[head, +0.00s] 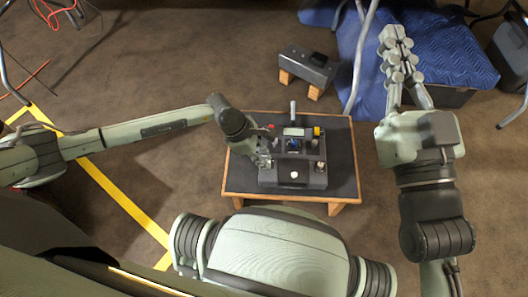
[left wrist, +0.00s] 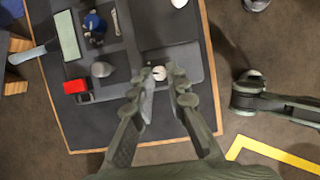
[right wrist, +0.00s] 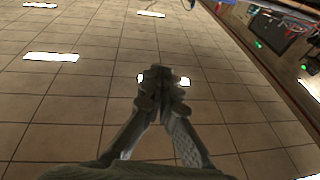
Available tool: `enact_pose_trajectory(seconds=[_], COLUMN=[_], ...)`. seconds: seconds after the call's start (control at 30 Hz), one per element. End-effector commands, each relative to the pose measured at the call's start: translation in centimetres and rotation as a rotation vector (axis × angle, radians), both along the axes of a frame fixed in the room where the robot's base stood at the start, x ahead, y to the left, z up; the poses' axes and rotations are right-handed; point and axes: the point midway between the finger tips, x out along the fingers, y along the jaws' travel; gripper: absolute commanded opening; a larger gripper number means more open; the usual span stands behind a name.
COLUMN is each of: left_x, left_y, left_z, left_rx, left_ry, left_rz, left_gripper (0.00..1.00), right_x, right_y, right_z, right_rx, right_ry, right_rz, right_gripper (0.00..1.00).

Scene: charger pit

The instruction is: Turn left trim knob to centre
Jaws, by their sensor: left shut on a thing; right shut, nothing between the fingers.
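The control box (head: 318,182) sits on the small dark-topped table (head: 340,150). My left gripper (head: 264,161) reaches down over the box's near left corner. In the left wrist view its fingertips (left wrist: 163,90) are shut on a pale round knob (left wrist: 158,73), the left trim knob. The head view hides this knob behind the gripper, and I cannot read its pointer angle. A second white knob (head: 294,174) stands clear at the front middle of the box; it also shows at the top edge of the left wrist view (left wrist: 179,3). My right gripper (head: 392,38) is shut and empty, away from the table.
The box also carries a red button (left wrist: 75,87), a grey knob (left wrist: 102,69), a blue part (left wrist: 95,25), a greenish screen (left wrist: 67,35) and a yellow part (head: 317,131). A grey unit on wooden blocks (head: 308,68) stands behind. A blue quilted cover (head: 435,50) lies behind my right arm.

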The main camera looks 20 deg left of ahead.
Motion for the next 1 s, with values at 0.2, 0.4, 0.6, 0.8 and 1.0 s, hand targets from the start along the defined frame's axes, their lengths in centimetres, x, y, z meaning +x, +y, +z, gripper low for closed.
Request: enact_pose_trajectory(seconds=[0.2, 0.4, 0.6, 0.8, 1.0], left_x=[-0.1, -0.2, -0.2, -0.2, -0.2], left_y=[-0.1, -0.2, -0.2, -0.2, -0.2], left_z=[0.4, 0.3, 0.1, 0.1, 0.0], left_rx=[-0.001, -0.002, -0.002, -0.002, -0.002], left_ry=[0.0, -0.001, 0.0, -0.001, -0.001], left_rz=[0.128, 0.208, 0.251, 0.265, 0.265], left_gripper=[0.0, 0.0, 0.0, 0.0, 0.0], right_x=[1.6, 1.3, 0.7, 0.5, 0.5], right_y=[-2.5, -4.8, -6.2, -6.7, -6.7], right_z=[-6.5, -10.9, -13.2, -13.9, -14.0], right_rx=[-0.155, -0.243, -0.288, -0.301, -0.301], right_ry=[0.297, 0.492, 0.599, 0.634, 0.635], right_rz=[-0.058, -0.099, -0.123, -0.13, -0.13], right_gripper=[0.0, 0.0, 0.0, 0.0, 0.0])
